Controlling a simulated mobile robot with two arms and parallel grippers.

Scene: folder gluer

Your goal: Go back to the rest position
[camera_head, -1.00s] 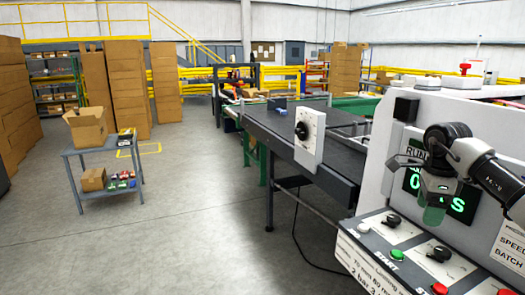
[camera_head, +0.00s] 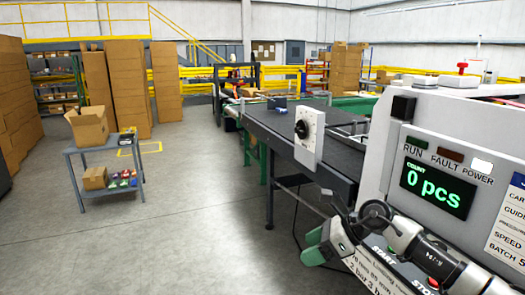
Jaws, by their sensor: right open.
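My right gripper (camera_head: 313,246), with green fingertips, is open and empty at the lower middle. It is in front of the lower left edge of the machine's control panel (camera_head: 400,172). My right arm comes in from the lower right and hides much of the sloped button panel, with parts of the START and STOP labels showing. The counter display (camera_head: 437,187) is in full view and reads "0 pcs". My left gripper is not in view.
The dark conveyor table (camera_head: 268,126) with a white dial plate (camera_head: 309,138) stands behind the gripper. A grey cart (camera_head: 82,150) with a cardboard box (camera_head: 88,126) is at the left. The floor between them is clear.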

